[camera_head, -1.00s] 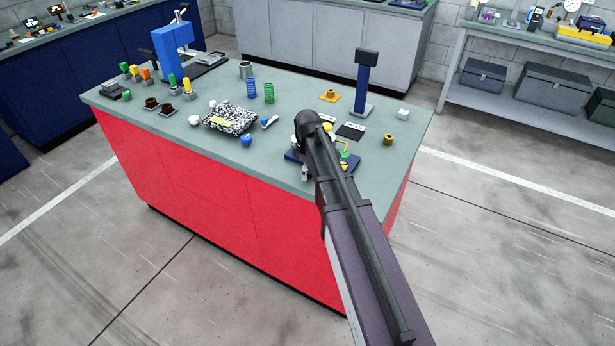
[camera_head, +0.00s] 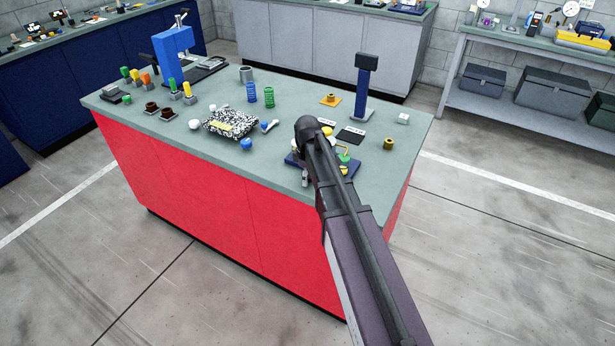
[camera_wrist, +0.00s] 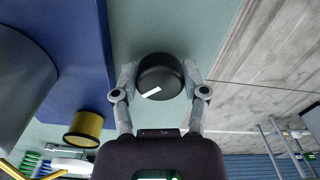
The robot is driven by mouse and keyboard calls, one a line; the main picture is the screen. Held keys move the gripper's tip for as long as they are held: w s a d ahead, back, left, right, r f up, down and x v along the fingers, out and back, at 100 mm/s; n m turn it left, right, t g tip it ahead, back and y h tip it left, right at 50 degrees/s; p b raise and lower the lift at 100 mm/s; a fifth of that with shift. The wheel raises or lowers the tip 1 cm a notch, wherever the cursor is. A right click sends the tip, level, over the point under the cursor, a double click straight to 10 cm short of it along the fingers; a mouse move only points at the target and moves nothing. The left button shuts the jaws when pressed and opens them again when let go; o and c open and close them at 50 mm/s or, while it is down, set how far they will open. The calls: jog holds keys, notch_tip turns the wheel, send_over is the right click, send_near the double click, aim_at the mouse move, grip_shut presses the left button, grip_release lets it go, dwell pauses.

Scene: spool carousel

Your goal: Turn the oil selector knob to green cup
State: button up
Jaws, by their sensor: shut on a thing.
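In the wrist view a round black knob (camera_wrist: 160,70) with a white pointer mark sits between the two grey fingers of my gripper (camera_wrist: 161,82). The fingers touch it on both sides, so my gripper is shut on it. The white mark lies near the knob's lower edge, slanting up to the right. In the head view my arm hides the knob and my fingertips. A small green item (camera_head: 343,157) shows just right of my arm on a blue base (camera_head: 294,160); I cannot tell whether it is the green cup.
The blue base fills the wrist view's left side, with a yellow-rimmed round part (camera_wrist: 83,130) near it. On the bench (camera_head: 270,152) stand a speckled black-and-white block (camera_head: 231,122), a blue post (camera_head: 363,88) and springs (camera_head: 268,97). The bench's front edge is close to my arm.

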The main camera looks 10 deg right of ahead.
jog(key=m, duration=0.8)
jog(key=shift+m, duration=0.4)
jog(key=m, duration=0.4)
jog(key=shift+s+m, duration=0.1)
jog(key=shift+m, duration=2.5)
jog(key=o, duration=0.9)
jog(key=shift+c, duration=0.2)
jog(key=shift+n, duration=0.5)
